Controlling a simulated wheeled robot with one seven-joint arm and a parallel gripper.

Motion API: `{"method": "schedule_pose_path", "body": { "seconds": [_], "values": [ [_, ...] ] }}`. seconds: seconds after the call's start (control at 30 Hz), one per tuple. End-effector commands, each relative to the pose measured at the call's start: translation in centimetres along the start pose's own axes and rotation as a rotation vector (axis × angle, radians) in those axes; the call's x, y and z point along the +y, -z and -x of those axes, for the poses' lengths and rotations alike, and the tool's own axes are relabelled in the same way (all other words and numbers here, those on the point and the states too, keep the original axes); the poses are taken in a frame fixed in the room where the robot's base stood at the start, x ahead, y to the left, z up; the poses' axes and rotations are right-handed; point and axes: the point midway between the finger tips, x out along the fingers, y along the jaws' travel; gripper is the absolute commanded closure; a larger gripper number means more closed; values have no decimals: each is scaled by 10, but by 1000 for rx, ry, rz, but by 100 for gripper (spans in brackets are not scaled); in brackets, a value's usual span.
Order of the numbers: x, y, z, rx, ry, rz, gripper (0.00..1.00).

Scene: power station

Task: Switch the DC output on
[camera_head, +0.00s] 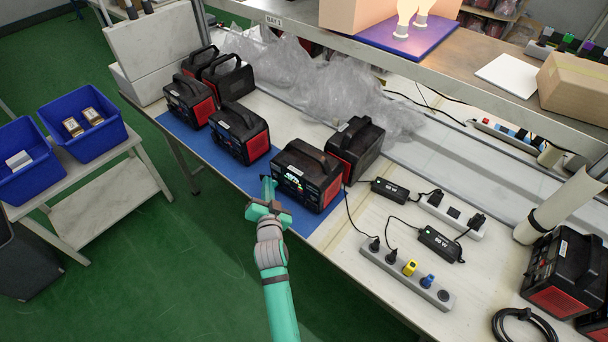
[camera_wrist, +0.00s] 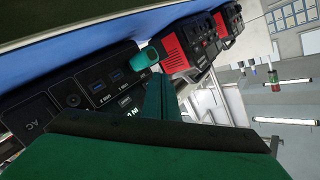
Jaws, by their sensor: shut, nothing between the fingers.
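In the head view a black power station (camera_head: 308,172) with red side panels and a lit display on its front stands on the blue mat (camera_head: 335,203) near the table's front edge. My gripper (camera_head: 268,187) is shut and empty, close in front of the left part of its front face. In the wrist view the front panel (camera_wrist: 72,98) shows USB ports, a round socket and an AC marking. My teal fingers (camera_wrist: 152,82) are close to this panel and cover part of it. I cannot tell whether they touch it, and no DC switch is clearly readable.
Another power station (camera_head: 240,133) stands to the left, and one (camera_head: 355,148) stands just behind. A cable runs right to a charger (camera_head: 390,190) and power strips (camera_head: 405,275). Plastic wrap (camera_head: 310,80) lies behind. Green floor (camera_head: 180,270) is free in front.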

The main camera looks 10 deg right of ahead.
Motion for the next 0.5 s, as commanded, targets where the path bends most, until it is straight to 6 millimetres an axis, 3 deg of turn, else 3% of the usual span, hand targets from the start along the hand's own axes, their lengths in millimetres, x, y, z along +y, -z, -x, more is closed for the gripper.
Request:
{"method": "schedule_pose_path", "body": {
  "seconds": [0.5],
  "values": [
    [3, 4, -6, 0, 1, 0, 100]
  ]
}}
